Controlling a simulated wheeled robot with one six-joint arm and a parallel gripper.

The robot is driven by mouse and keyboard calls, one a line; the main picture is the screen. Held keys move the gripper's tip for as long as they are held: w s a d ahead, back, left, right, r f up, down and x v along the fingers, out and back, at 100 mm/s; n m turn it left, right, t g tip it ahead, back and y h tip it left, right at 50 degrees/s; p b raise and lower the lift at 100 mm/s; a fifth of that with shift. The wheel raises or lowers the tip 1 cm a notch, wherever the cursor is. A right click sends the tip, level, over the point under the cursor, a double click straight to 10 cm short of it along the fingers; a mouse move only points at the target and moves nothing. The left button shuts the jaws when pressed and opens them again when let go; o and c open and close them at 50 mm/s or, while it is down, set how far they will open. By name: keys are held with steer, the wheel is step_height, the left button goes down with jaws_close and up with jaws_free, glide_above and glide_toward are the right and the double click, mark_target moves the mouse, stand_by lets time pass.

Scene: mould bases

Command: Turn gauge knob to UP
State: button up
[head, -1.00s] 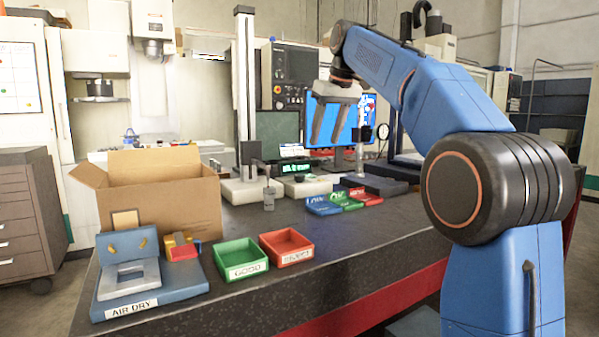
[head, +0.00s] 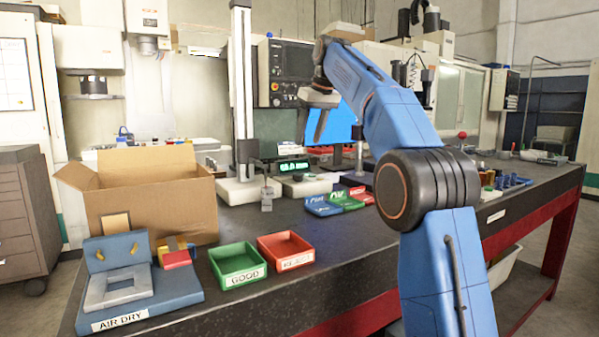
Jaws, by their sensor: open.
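A tall height gauge (head: 241,95) with a pale upright column stands on a light block on the bench, behind the cardboard box. A small unit with a lit green display (head: 292,167) sits just right of its base. I cannot pick out the knob or any UP marking at this size. My gripper (head: 311,140) is open and empty, pointing down in the air in front of a blue screen, right of the tall column and apart from it.
An open cardboard box (head: 160,205) stands left of the gauges. The AIR DRY fixture (head: 185,290), green GOOD tray (head: 240,277) and red tray (head: 289,262) line the front edge. Blue, green and red LOW/OK trays (head: 322,206) lie below my gripper. Front-centre bench is clear.

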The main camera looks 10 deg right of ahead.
mark_target(298, 174)
steer(key=x, duration=1.3)
steer(key=shift+f, duration=0.2)
steer(key=c, duration=1)
